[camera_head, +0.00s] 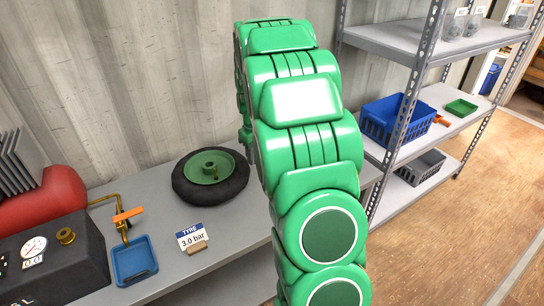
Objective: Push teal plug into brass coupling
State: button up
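A small round brass fitting (66,236), which looks like the brass coupling, sits on top of the dark box at the lower left. I cannot make out a teal plug anywhere in the head view. My green arm fills the middle of the picture and hides part of the bench behind it. My gripper does not show, so I cannot tell what it holds.
The grey bench (230,235) carries a wheel (209,173), a 3.0 bar tyre sign (192,237), a blue tray (134,260), an orange-handled brass valve (127,215), a gauge (34,250) and a red tank (50,200). Shelves with a blue crate (398,120) stand right.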

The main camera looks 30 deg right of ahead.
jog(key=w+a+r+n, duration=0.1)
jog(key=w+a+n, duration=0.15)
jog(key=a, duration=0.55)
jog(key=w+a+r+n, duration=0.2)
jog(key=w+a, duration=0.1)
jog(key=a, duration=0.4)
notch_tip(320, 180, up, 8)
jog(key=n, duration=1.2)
send_over(64, 233)
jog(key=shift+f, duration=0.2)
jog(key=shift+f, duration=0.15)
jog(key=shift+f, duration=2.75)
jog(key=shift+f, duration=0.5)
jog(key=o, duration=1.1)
